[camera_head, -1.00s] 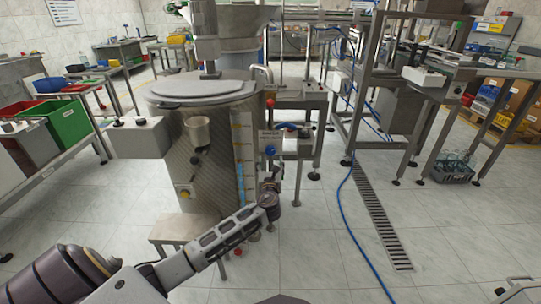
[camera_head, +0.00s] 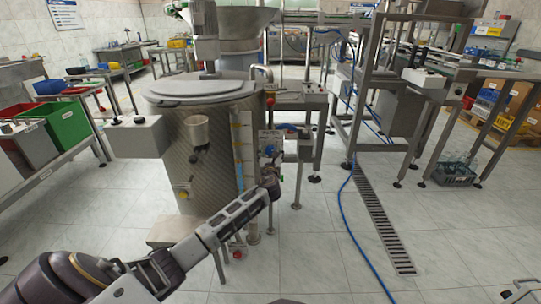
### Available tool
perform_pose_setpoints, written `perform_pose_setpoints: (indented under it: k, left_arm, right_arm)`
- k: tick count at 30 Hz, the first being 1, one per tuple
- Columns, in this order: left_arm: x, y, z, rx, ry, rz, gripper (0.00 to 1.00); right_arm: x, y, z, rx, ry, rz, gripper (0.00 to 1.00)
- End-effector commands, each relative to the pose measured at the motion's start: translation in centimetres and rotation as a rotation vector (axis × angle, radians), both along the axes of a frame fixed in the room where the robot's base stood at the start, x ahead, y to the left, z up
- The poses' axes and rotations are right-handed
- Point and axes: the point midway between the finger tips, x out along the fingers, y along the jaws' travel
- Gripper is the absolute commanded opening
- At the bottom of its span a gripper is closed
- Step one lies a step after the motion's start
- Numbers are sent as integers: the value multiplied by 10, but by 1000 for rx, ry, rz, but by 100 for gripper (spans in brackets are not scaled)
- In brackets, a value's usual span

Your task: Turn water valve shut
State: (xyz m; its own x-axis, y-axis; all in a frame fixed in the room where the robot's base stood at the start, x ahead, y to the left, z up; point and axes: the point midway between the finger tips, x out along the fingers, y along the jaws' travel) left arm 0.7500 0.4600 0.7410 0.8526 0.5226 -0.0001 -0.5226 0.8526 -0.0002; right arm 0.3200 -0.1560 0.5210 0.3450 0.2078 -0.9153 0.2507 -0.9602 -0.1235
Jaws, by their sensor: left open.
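A large steel tank (camera_head: 215,160) with a round lid stands left of the middle. A blue round knob (camera_head: 269,150), possibly the water valve, sits at its right side below a small labelled panel. My left arm comes in from the lower left, and my left gripper (camera_head: 272,178) is open just below the blue knob. I see no contact, and the gripper's far side is hard to make out. A small red valve handle (camera_head: 237,254) is low under the tank.
A grey control box (camera_head: 137,137) sticks out at the tank's left. A small step (camera_head: 170,232) stands below the tank. A blue hose (camera_head: 345,215) and a floor drain grate (camera_head: 385,225) lie right of it. The tiled floor between is clear.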

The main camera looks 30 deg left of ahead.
Motion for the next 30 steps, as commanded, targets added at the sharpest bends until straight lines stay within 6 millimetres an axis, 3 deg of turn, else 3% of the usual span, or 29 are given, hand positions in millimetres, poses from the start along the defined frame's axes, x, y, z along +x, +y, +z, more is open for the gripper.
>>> perform_pose_setpoints:
  k: [10, 21, 30]
  left_arm:
    - [2, 1, 0, 0, 0, 0, 64]
    - [1, 1, 0, 0, 0, 0, 18]
    - [1, 1, 0, -18, -10, -1, 18]
  right_arm:
    - [1, 2, -2, 9, -2, -8, 64]
    - [1, 0, 1, 5, -6, -5, 64]
    - [0, -2, 1, -5, -3, 2, 64]
